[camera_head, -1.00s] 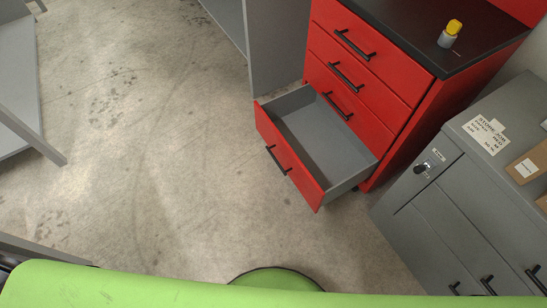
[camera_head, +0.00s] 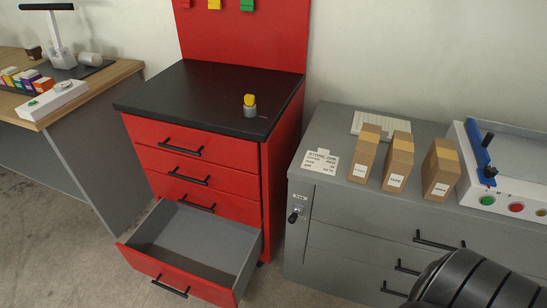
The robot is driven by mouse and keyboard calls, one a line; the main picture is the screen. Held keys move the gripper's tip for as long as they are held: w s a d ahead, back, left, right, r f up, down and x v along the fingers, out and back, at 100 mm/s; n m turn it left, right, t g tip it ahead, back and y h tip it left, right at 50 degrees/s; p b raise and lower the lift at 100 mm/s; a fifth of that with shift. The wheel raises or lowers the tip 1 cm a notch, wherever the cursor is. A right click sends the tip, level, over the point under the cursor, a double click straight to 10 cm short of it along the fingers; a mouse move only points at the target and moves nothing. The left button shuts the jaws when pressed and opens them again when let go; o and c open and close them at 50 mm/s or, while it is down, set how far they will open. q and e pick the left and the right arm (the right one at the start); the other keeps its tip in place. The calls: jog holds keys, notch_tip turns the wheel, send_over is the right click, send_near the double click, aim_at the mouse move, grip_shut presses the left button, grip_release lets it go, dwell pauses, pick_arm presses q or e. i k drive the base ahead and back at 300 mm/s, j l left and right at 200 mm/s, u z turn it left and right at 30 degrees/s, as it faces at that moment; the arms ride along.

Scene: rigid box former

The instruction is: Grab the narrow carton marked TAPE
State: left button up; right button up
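The narrow carton marked TAPE (camera_head: 400,158) is the middle one of three brown cartons on the grey cabinet. It stands upright, with a tan tape band near its top and a white label low on its front that appears to read TAPE. A narrow carton (camera_head: 366,150) stands to its left and a wider carton (camera_head: 441,168) to its right, with small gaps between them. Their label words are too small to read surely. Neither of my grippers shows. A black ribbed part, apparently of my arm, is at the bottom right.
The grey cabinet (camera_head: 335,207) carries a paper sign (camera_head: 320,161), a keyboard (camera_head: 384,124) and a button panel (camera_head: 497,203). The red drawer unit (camera_head: 271,170) has its bottom drawer (camera_head: 189,243) pulled out. A workbench (camera_head: 115,80) stands at the left.

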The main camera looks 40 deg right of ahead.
aim_at(399, 159)
jog(key=z, duration=2)
jog(key=i+l+u, duration=0.1)
jog(key=l+u, duration=0.15)
jog(key=u, duration=0.25)
jog(key=l+u, duration=0.3)
jog(key=u, duration=0.15)
jog(key=l+u, duration=0.35)
jog(key=u, duration=0.15)
